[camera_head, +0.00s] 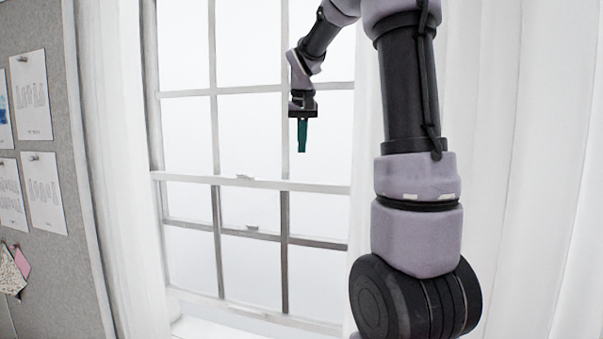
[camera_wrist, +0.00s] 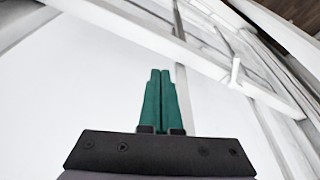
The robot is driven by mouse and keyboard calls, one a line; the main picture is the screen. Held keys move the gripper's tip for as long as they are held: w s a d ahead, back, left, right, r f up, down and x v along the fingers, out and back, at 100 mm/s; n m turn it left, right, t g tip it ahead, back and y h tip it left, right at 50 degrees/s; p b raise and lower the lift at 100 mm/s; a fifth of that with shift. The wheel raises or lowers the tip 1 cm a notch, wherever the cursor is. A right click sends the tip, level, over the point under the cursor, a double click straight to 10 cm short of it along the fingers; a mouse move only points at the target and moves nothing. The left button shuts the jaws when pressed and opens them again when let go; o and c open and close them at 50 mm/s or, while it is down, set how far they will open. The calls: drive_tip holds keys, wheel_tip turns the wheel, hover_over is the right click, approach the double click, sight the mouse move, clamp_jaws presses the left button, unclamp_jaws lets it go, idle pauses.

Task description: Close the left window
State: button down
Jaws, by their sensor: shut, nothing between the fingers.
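The white-framed sash window (camera_head: 300,187) stands between curtains in the head view, with bars dividing its panes. A small latch (camera_head: 245,177) sits on its pale cross rail. A small fitting (camera_head: 252,228) shows on a darker rail below. I cannot tell how far the window is open. My gripper (camera_head: 301,150) is shut and empty, with its teal fingers pointing down in front of the panes, above the cross rail. In the wrist view, the closed fingers (camera_wrist: 160,72) lie in front of a white rail (camera_wrist: 175,40) with a small upright white fitting (camera_wrist: 236,72) to their right.
White curtains hang left (camera_head: 125,170) and right (camera_head: 510,170) of the window. A grey pinboard (camera_head: 45,180) with pinned papers is at far left. A pale sill (camera_head: 200,327) runs below. My arm covers part of the right curtain.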

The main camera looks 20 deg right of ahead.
hover_over(301, 242)
drive_tip(key=f, duration=0.8)
drive_tip(key=shift+s+f, duration=0.1)
drive_tip(key=shift+s, duration=0.15)
drive_tip(key=shift+f, duration=0.15)
drive_tip(key=shift+f, duration=0.1)
wheel_tip(301, 242, down, 20)
drive_tip(key=shift+r, duration=0.2)
drive_tip(key=shift+s+f, duration=0.2)
